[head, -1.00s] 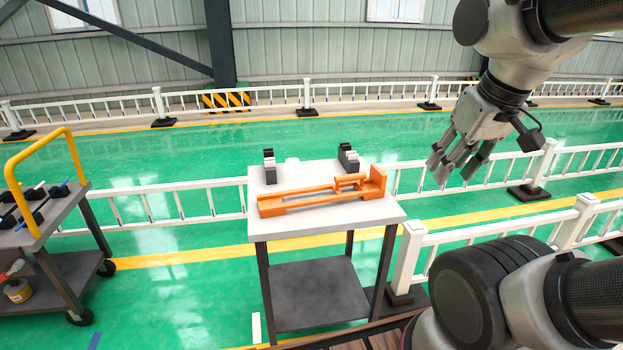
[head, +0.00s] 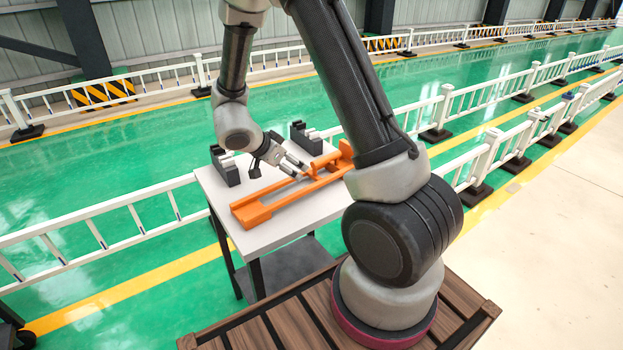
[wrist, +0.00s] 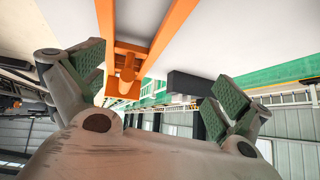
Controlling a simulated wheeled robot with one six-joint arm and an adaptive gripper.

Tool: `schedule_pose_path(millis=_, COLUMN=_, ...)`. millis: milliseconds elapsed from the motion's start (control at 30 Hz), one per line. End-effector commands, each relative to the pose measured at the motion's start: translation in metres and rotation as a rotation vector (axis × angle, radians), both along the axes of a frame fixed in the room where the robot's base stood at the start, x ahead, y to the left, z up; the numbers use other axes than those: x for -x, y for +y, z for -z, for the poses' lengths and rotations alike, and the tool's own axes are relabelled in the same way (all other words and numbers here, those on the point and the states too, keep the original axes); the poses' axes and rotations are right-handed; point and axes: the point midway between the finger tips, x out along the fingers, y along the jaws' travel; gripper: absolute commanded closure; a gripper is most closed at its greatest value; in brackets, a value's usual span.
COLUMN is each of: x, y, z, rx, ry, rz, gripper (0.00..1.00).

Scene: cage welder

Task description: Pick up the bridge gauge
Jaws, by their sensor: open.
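The orange bridge gauge (head: 252,213) lies on the white tabletop. It is long, with two parallel rails, a raised block at its far right end and a short cylinder-like piece on top. My gripper (head: 298,167) is open and empty above the table, close to the gauge's middle, fingers pointing right. In the wrist view, the gauge's rail (wrist: 176,25) and cross piece show between and beyond the open fingers (wrist: 158,72). I cannot tell whether a finger touches it. My arm hides part of the gauge's right end in the head view.
Two dark notched blocks (head: 229,166) (head: 306,137) stand at the table's back edge, behind the gauge. The white table (head: 318,208) has a grey lower shelf (head: 277,262). White railings (head: 105,212) run behind and beside the table. Bare tabletop lies in front of the gauge.

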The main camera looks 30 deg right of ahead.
Motion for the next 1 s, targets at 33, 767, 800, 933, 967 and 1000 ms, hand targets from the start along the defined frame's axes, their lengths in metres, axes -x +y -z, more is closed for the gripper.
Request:
schedule_pose_path(millis=33, x=0.01, y=-0.001, z=0.01, rx=0.022, ry=0.041, rz=0.044, gripper=0.0)
schedule_pose_path(millis=767, x=0.021, y=-0.063, z=0.069, rx=0.059, ry=0.11, rz=0.121, gripper=0.0)
schedule_pose_path(millis=800, x=0.021, y=-0.064, z=0.07, rx=0.059, ry=0.11, rz=0.121, gripper=0.0)
schedule_pose_path(millis=933, x=0.021, y=-0.064, z=0.07, rx=0.058, ry=0.108, rz=0.12, gripper=0.0)
schedule_pose_path(millis=967, x=0.021, y=-0.064, z=0.07, rx=0.058, ry=0.108, rz=0.12, gripper=0.0)
schedule_pose_path(millis=1000, x=0.021, y=-0.064, z=0.07, rx=0.058, ry=0.108, rz=0.12, gripper=0.02)
